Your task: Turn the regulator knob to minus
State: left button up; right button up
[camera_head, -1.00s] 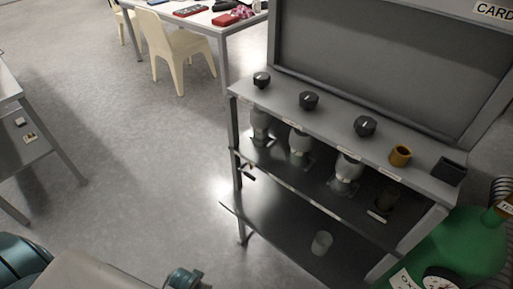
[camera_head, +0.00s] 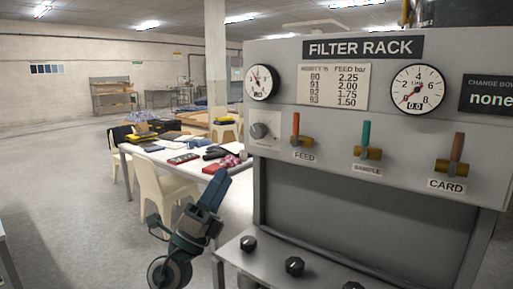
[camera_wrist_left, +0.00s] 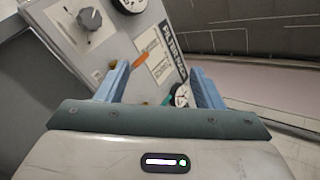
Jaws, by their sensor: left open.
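The regulator knob (camera_head: 262,131) is a grey round knob on a light plate with marks, at the left of the filter rack panel, under the left gauge (camera_head: 260,83). In the left wrist view the knob (camera_wrist_left: 88,20) shows at the upper left, tilted by the view. My left gripper (camera_head: 219,178) has blue fingers and is below and left of the knob, apart from it. In the left wrist view the gripper (camera_wrist_left: 160,75) is open with nothing between its fingers. The knob's plus and minus signs are too small to read. My right gripper is not in view.
Right of the knob are the FEED lever (camera_head: 296,128), the SAMPLE lever (camera_head: 366,140) and the CARD lever (camera_head: 456,150). Black knobs (camera_head: 294,266) line the ledge below. A cluttered table (camera_head: 150,152) and a cream chair (camera_head: 160,190) stand behind at left.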

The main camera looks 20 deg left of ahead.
pick_arm(q)
jog(key=w+d+r+m+g+h, duration=0.35)
jog(key=m+g, duration=0.25)
jog(key=m, duration=0.4)
jog(key=m+g+y, duration=0.1)
jog(key=g+y, duration=0.1)
jog(key=y, duration=0.8)
send_near(255, 132)
jog(key=p+x, duration=0.4)
jog(key=x, duration=0.5)
jog(key=shift+w+d+r, duration=0.1)
jog(key=shift+w+d, duration=0.05)
jog(key=shift+w, duration=0.2)
jog(key=shift+w+d+p, duration=0.1)
jog(key=shift+w+p, duration=0.25)
jog(key=shift+w, duration=0.05)
jog(key=c, duration=1)
